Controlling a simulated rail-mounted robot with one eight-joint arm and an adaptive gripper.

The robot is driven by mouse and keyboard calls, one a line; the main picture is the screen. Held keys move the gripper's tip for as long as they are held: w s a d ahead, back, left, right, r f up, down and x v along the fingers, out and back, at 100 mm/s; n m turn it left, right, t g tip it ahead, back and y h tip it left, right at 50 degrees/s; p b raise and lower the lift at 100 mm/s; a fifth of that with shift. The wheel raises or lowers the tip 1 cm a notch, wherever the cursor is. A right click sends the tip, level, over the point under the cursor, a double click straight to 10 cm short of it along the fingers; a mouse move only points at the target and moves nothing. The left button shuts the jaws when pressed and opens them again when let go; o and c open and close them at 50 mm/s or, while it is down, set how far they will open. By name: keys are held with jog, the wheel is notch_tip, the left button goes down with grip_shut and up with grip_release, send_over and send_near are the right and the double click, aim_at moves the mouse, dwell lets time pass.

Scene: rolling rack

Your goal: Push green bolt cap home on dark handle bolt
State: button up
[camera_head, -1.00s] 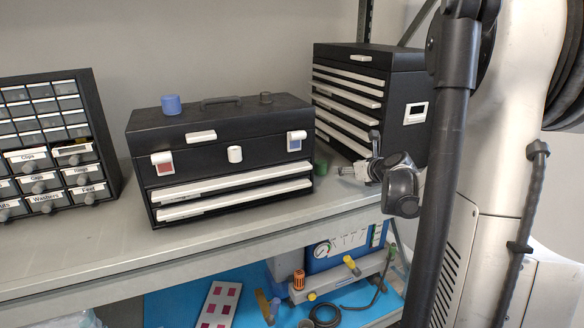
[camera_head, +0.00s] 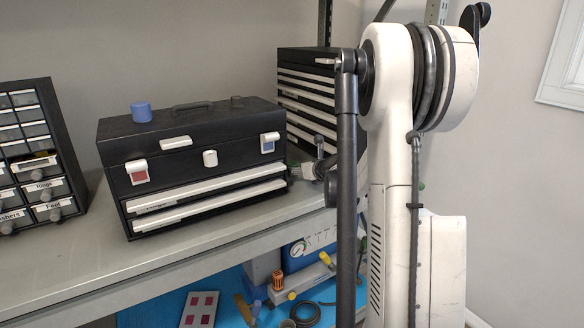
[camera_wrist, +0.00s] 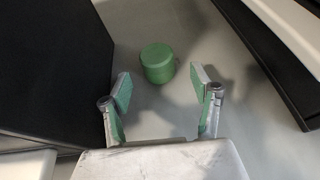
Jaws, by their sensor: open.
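The green bolt cap (camera_wrist: 157,63) stands upright on the grey shelf in the wrist view. It is just ahead of and between the open, empty fingers of my gripper (camera_wrist: 163,88), touching neither. In the head view my gripper (camera_head: 314,167) is low in the gap between the two black boxes, partly hidden by my arm; I cannot make out the cap clearly there. The dark handle bolt (camera_head: 237,101) sticks up from the right end of the toolbox lid, bare. A blue cap (camera_head: 141,112) sits at the lid's left end.
The black toolbox (camera_head: 135,215) stands left of my gripper, and a black drawer cabinet (camera_head: 300,55) behind and right. The toolbox's carry handle (camera_head: 192,106) lies between the blue cap and the bolt. A small-parts drawer rack (camera_head: 60,150) is far left. The shelf front (camera_head: 85,270) is clear.

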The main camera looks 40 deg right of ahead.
jog(key=shift+x, duration=2.55)
jog(key=shift+a, duration=0.2)
jog(key=c, duration=1.1)
